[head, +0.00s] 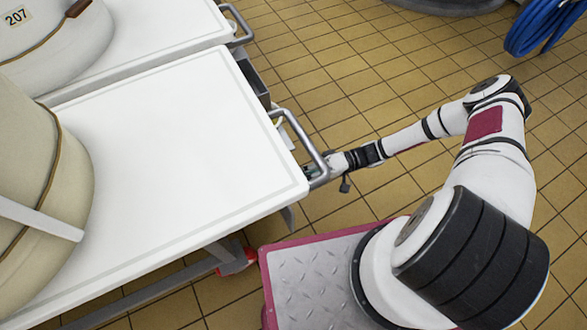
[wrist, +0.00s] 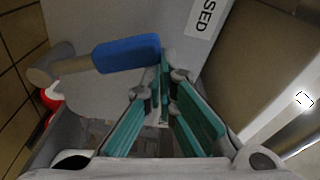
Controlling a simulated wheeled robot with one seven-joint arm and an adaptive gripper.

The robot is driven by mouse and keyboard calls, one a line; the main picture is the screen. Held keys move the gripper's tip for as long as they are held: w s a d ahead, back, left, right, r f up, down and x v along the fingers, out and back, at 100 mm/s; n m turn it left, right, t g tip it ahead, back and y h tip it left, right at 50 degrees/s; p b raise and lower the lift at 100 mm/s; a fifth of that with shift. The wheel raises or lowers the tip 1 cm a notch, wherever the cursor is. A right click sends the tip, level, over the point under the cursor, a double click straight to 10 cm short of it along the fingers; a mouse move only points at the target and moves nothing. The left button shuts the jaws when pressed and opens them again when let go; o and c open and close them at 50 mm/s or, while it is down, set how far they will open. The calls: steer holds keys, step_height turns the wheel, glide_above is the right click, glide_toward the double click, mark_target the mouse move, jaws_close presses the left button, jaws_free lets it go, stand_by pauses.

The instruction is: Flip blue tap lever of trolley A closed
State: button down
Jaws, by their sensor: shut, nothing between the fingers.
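The blue tap lever (wrist: 128,54) shows in the wrist view, lying nearly sideways with a tan round stem at its left end. The lever is hidden there, and no trolley letter is readable.
The trolley's metal handle (head: 303,142) is right by my gripper. Cream vessels (head: 55,180) stand on this trolley and the one behind, marked 207. A red part (head: 236,262) shows low under the trolley. Tiled floor (head: 370,60) is open to the right, with a blue hose (head: 540,25) beyond.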

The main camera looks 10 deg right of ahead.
steer(key=shift+s+d+f, duration=0.15)
steer(key=shift+s, duration=0.4)
stand_by(0.4)
steer(key=w+d+r+p, duration=0.1)
steer(key=w+d, duration=0.3)
steer(key=d, duration=0.4)
steer(key=shift+d+r+p, duration=0.15)
steer(key=shift+r+p, duration=0.2)
steer(key=shift+p, duration=0.15)
